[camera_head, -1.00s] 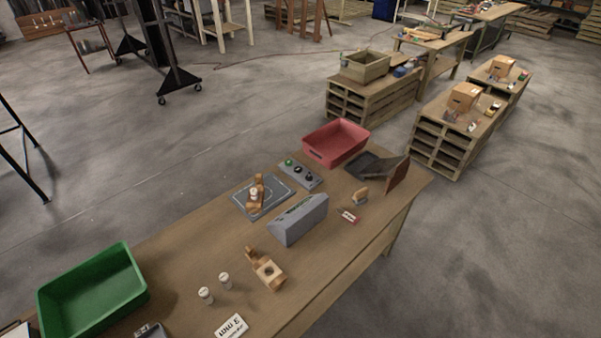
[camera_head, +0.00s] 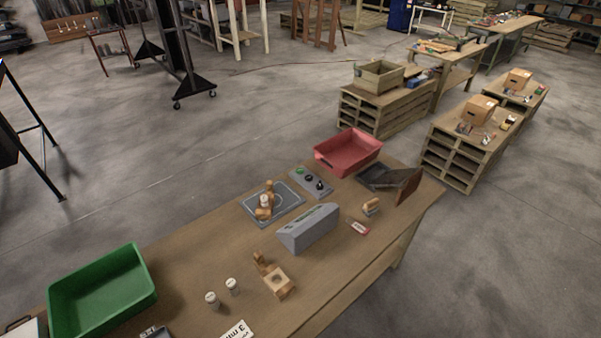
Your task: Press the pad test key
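A small grey key panel (camera_head: 311,182) with a green button (camera_head: 300,171) and dark round buttons lies on the wooden table. I cannot read any labels, so I cannot tell which button is the pad test key. In front of the panel is a flat grey pad (camera_head: 286,208) with light outlines. A wooden piece with a white-topped part (camera_head: 265,201) stands on it. A grey sloped console (camera_head: 309,228) with a dark greenish display strip sits nearer the front edge. Neither of my grippers is in view.
The table (camera_head: 200,255) also bears a green bin (camera_head: 61,307), a red bin (camera_head: 336,167), a dark tray with a brown upright panel (camera_head: 408,187), two white-capped cylinders (camera_head: 212,299), a wooden block with a hole (camera_head: 279,284) and a white sign (camera_head: 238,331). Pallet benches stand behind.

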